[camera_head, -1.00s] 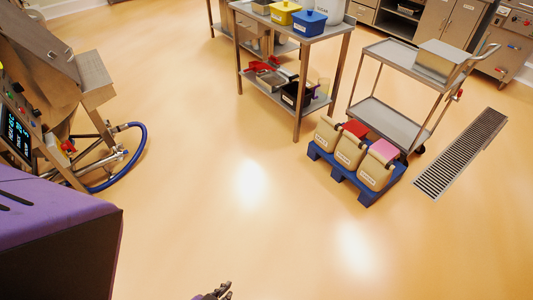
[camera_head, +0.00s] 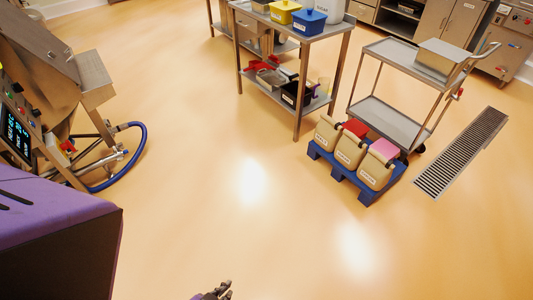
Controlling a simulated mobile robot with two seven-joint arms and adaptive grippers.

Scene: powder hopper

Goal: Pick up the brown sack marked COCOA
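Three tan-brown sacks stand in a row on a blue pallet (camera_head: 340,174) on the floor, right of centre: a left sack (camera_head: 325,134), a middle sack (camera_head: 348,150) and a right sack (camera_head: 375,172). Each has a small white label too small to read, so I cannot tell which says COCOA. Something red (camera_head: 356,128) and something pink (camera_head: 383,148) show behind them. The tip of one gripper, seemingly my left (camera_head: 218,291), shows at the bottom edge, far from the sacks and apparently empty. Its opening is unclear. My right gripper is out of view.
A steel cart (camera_head: 392,122) stands right behind the pallet, and a steel shelf table (camera_head: 300,32) with tubs is behind left. A floor drain (camera_head: 460,155) lies at right. A machine with a blue hose (camera_head: 137,150) is at left. The middle floor is clear.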

